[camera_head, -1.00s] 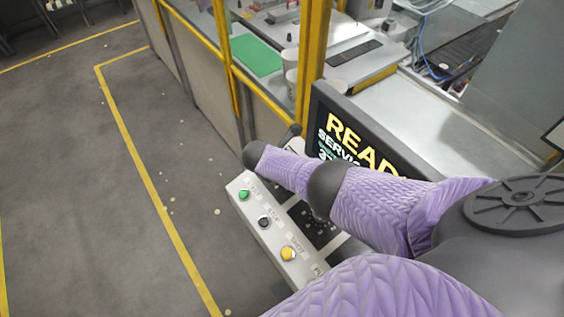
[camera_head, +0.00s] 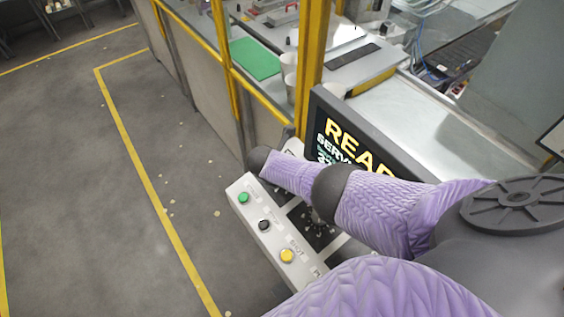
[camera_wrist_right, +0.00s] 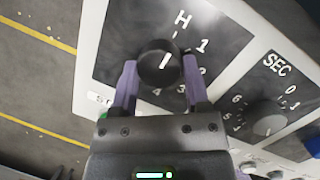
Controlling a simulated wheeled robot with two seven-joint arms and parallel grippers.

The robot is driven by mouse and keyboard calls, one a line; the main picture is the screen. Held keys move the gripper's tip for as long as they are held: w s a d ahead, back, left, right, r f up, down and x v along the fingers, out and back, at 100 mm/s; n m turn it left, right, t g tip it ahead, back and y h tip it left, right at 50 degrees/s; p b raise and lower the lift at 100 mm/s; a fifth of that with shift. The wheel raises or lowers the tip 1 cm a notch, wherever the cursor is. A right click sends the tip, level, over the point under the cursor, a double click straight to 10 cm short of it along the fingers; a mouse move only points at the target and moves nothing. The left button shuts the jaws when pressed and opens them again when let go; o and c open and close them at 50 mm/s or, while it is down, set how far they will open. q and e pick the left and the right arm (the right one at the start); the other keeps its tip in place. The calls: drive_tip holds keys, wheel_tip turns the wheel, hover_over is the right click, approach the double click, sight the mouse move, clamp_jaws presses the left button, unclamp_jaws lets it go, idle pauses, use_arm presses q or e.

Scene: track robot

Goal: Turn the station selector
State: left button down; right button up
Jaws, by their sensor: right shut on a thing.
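The station selector (camera_wrist_right: 160,64) is a round black knob with a white pointer line, on a dark plate in the right wrist view. The plate's marks run from H through 1, 2, 3 and 4. The pointer line points roughly up toward the H mark. My right gripper (camera_wrist_right: 160,76) has one purple finger on each side of the knob and is shut on it. In the head view my purple right arm crosses the control panel (camera_head: 238,188) and hides the knob and the fingers. My left gripper is not in view.
A second knob (camera_wrist_right: 264,118), marked SEC, sits beside the selector. Green (camera_head: 243,197), black (camera_head: 264,225) and yellow (camera_head: 287,256) buttons line the panel's edge. A screen (camera_head: 345,140) stands behind my arm, beside a yellow post (camera_head: 311,65). The floor at left is open.

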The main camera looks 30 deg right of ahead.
drive_tip(key=o, duration=1.3)
drive_tip(key=p+v, duration=0.7)
drive_tip(key=v, duration=0.3)
drive_tip(key=shift+s+f, duration=0.1)
